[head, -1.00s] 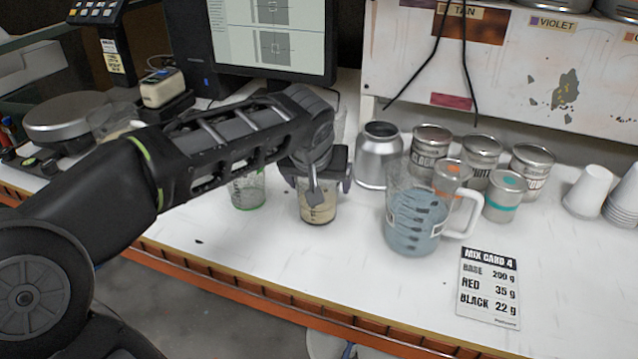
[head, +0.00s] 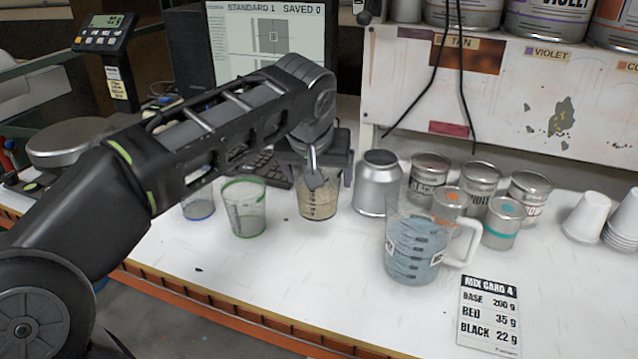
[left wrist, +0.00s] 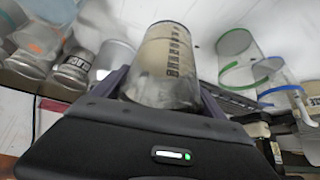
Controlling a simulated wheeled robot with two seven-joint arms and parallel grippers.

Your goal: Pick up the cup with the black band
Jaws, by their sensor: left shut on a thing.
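The cup with the black band (head: 317,203) is clear with beige contents, print on its side and a dark ring at its bottom edge. My left gripper (head: 316,172) is shut on its upper part from above and holds it roughly upright, apparently a little above the table. In the left wrist view the cup (left wrist: 168,62) sits between the fingers. A green-banded cup (head: 244,208) and a blue-banded cup (head: 199,206) stand to its left, apart from it. My right gripper is not in view.
A silver can (head: 377,188) stands close on the right, with a jug of blue-grey liquid (head: 412,250) in front. Several labelled tins (head: 480,185) stand behind. A keyboard (head: 268,168) and monitor (head: 268,40) are behind. The front of the table is clear around the mix card (head: 489,310).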

